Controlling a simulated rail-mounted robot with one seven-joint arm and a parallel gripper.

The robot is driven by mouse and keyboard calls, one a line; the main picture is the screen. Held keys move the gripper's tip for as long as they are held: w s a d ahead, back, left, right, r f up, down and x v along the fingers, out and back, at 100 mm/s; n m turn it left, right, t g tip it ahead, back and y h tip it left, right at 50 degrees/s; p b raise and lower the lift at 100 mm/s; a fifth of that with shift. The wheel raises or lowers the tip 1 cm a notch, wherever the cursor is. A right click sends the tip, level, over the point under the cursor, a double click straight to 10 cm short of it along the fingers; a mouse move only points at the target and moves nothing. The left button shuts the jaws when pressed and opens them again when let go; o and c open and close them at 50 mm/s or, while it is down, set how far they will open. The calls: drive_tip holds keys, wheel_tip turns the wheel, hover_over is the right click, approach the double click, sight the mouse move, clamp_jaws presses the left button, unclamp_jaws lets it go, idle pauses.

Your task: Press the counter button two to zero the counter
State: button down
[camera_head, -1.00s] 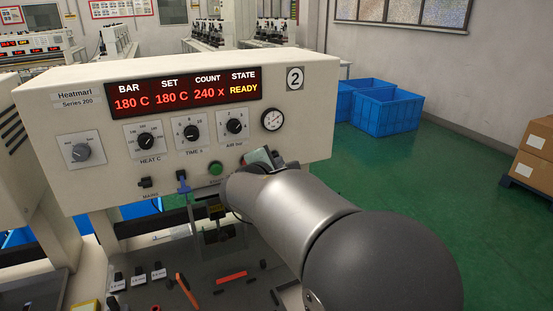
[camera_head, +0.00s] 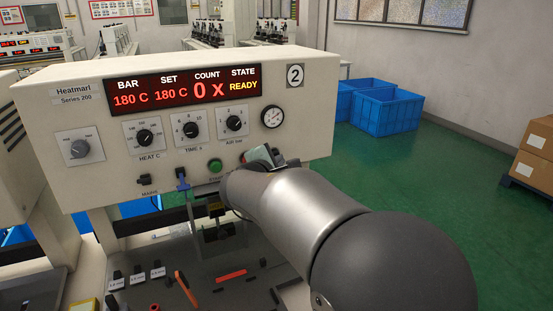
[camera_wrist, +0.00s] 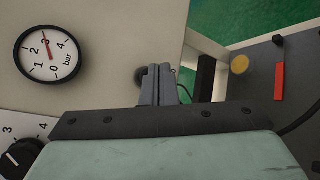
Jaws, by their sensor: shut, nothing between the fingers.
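The machine marked 2 (camera_head: 295,76) has a red display (camera_head: 190,90) that reads BAR 180 C, SET 180 C, COUNT 0 x and STATE READY. In the wrist view my gripper (camera_wrist: 161,70) is shut and empty, its fingertips at the machine's panel. A small dark round part (camera_wrist: 140,76), perhaps the counter button, shows partly behind the fingertips. Its label is not visible, and I cannot tell whether the tips touch it. In the head view my arm hides the fingertips and that part of the panel.
A pressure gauge (camera_head: 272,118) is near my gripper and also shows in the wrist view (camera_wrist: 46,52). A green button (camera_head: 215,166), a blue toggle (camera_head: 183,180) and several knobs are left of my arm. Tools lie on the bench below. Blue crates (camera_head: 387,112) stand behind right.

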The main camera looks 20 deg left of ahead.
drive_tip(key=shift+s+d, duration=0.3)
drive_tip(key=shift+s+d+b, duration=0.1)
drive_tip(key=shift+b, duration=0.25)
drive_tip(key=shift+s+d+b, duration=1.55)
drive_tip(key=shift+s+d, duration=0.1)
drive_tip(key=shift+s, duration=0.1)
